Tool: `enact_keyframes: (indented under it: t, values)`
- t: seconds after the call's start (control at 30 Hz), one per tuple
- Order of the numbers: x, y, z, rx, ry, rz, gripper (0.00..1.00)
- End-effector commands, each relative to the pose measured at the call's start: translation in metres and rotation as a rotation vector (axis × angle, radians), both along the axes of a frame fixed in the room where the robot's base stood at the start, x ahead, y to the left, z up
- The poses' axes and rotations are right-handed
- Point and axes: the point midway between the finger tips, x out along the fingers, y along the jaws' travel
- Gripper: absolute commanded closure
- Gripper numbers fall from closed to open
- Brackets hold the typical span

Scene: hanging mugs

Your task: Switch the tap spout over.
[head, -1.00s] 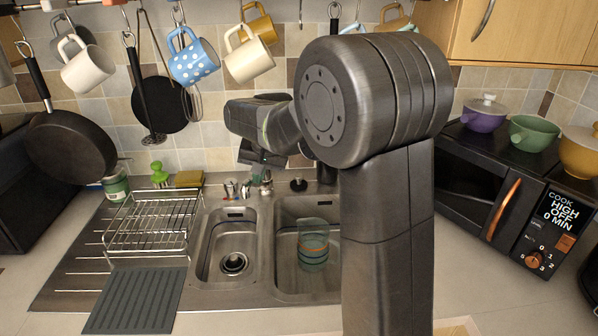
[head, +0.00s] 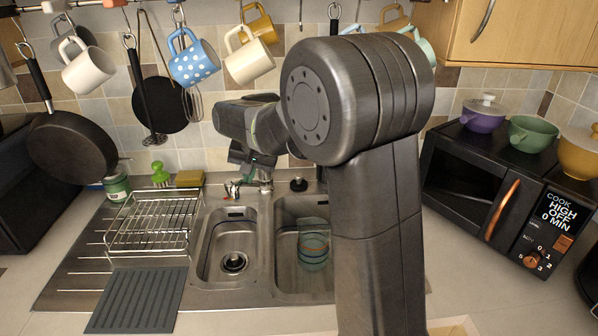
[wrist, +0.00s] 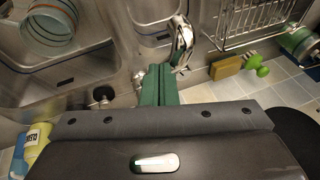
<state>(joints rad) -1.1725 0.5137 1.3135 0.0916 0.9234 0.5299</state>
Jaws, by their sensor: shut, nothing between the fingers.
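The chrome tap spout (head: 233,188) is at the back of the sink, partly hidden behind my gripper in the head view. In the wrist view the spout (wrist: 183,44) is a curved shiny piece just beyond my fingertips, on the side toward the dish rack. My gripper (wrist: 158,80) has green fingers held together with nothing between them. The fingertips are close beside the spout; I cannot tell whether they touch it. In the head view my gripper (head: 248,170) hangs low above the tap area.
A glass with coloured bands (head: 313,247) stands in the right basin. The left basin (head: 228,245) is empty. A wire dish rack (head: 150,225), a green brush (head: 160,176) and a sponge (head: 190,179) are to the left. Mugs (head: 193,64) hang above.

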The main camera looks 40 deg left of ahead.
Motion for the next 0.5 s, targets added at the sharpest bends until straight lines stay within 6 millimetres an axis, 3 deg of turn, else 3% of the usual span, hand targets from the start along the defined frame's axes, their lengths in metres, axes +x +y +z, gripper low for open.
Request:
enact_keyframes:
  t: [0.5]
  values:
    - [0.0,0.0,0.044,0.001,-0.001,0.0,1.0]
